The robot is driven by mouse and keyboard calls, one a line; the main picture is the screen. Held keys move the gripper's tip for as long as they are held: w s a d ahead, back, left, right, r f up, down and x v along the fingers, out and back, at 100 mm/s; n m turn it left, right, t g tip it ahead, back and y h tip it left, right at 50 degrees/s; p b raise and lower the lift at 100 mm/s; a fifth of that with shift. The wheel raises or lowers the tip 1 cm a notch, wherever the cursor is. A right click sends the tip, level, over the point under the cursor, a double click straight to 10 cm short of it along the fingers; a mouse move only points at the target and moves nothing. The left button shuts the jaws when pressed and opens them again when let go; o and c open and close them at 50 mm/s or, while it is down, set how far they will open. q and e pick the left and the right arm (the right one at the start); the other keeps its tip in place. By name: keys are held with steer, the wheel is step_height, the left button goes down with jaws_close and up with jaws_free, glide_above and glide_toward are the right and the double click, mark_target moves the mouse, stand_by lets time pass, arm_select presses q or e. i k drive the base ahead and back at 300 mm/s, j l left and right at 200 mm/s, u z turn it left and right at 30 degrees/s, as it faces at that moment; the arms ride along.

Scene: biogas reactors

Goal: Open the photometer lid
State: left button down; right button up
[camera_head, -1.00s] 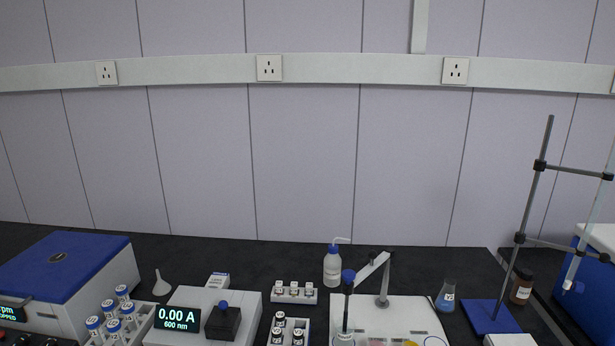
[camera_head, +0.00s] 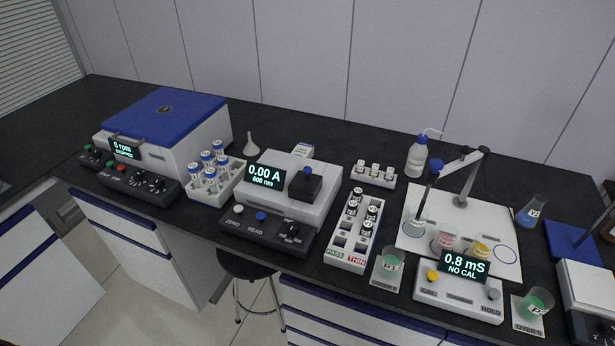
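The photometer (camera_head: 285,205) stands near the middle of the bench, with a light grey body and a dark front panel. Its display reads 0.00 A, 600 nm. Its black lid (camera_head: 304,188) with a blue knob (camera_head: 307,171) sits on the top right part of the body and looks closed. The front panel carries a ZERO button, a blue READ button (camera_head: 261,216) and a black dial (camera_head: 292,229). Neither of my grippers shows in this view.
A blue-topped centrifuge (camera_head: 165,125) and a rack of capped tubes (camera_head: 214,178) stand left of the photometer. A white vial rack (camera_head: 353,230) marked PASS and THIN stands right of it. Farther right are a conductivity meter (camera_head: 459,287), beakers and a wash bottle (camera_head: 417,158). A stool (camera_head: 246,265) stands below.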

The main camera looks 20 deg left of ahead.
mark_target(305, 179)
steer(key=k+u, duration=0.2)
steer(key=u, duration=0.3)
steer(key=k+u, duration=0.2)
steer(key=u, duration=0.3)
